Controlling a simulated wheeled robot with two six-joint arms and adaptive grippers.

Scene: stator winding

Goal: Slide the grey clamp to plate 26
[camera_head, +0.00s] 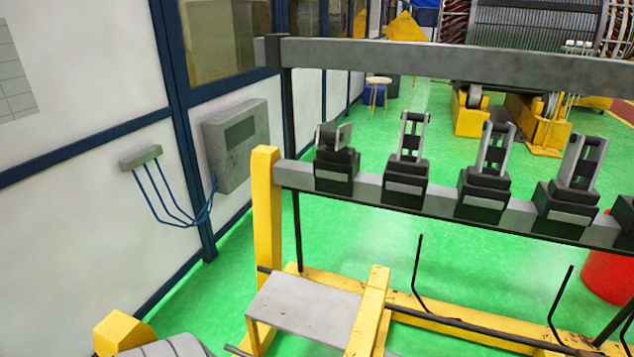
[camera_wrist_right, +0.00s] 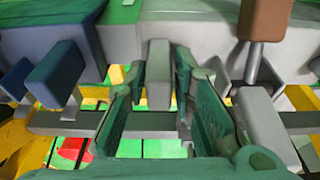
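In the right wrist view, the two green fingers of my right gripper (camera_wrist_right: 163,92) stand either side of an upright grey block (camera_wrist_right: 159,75). The block is close to both fingers; I cannot tell whether they press on it. It looks like part of a clamp, but I cannot confirm it is the grey clamp. In the head view, several dark clamps with grey levers sit on a grey rail; the leftmost clamp (camera_head: 336,160) has its lever folded low, and the second clamp (camera_head: 408,160) has its lever upright. No plate number is readable. Neither gripper shows in the head view.
An upper grey beam (camera_head: 450,60) runs above the clamp rail (camera_head: 290,176). A yellow post (camera_head: 266,210) stands at the rail's left end. In the right wrist view, a blue-grey block (camera_wrist_right: 55,70), another grey block (camera_wrist_right: 265,120) and a brown block (camera_wrist_right: 266,18) flank my gripper.

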